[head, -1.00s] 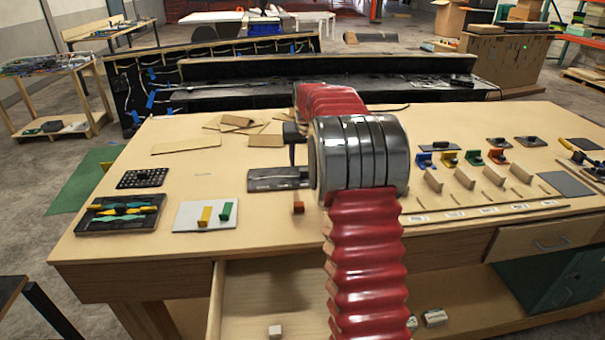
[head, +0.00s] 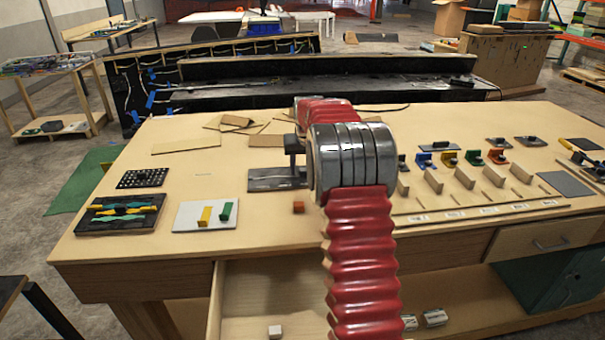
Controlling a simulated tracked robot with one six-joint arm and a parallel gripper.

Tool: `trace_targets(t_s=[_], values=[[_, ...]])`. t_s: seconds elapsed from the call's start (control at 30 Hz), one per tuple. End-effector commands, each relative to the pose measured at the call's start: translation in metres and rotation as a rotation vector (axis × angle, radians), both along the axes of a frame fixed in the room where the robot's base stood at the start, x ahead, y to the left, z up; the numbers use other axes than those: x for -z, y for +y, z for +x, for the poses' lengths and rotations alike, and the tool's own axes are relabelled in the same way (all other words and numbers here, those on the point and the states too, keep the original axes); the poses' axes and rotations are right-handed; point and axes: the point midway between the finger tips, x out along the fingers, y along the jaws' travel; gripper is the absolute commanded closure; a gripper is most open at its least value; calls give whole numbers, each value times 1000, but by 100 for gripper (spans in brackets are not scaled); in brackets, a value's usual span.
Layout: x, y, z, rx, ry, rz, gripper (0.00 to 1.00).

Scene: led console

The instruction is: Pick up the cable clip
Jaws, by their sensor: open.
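I cannot tell for sure which thing is the cable clip. A small orange-brown block (head: 298,207) lies on the bench just in front of a dark grey plate (head: 272,180). A dark part of my gripper (head: 294,158) shows left of my arm's grey joint, above the plate. The rest of the gripper is hidden behind the arm. It is open, and I see nothing held.
A black tray (head: 92,218) with coloured tools, a white board (head: 183,224) with yellow and green pieces, and a black perforated block (head: 142,179) are at the left. Thin boards (head: 186,144) lie behind. An open drawer (head: 250,310) juts out in front.

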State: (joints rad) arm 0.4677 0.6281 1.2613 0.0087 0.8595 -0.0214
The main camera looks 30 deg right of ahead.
Motion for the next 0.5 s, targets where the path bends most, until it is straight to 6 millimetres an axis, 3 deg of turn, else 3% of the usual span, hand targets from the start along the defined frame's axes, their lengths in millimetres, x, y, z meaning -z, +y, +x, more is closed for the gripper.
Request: trace_targets(t_s=[0.2, 0.5], values=[[0, 0, 0, 0, 0, 0, 55], [0, 0, 0, 0, 0, 0, 76]])
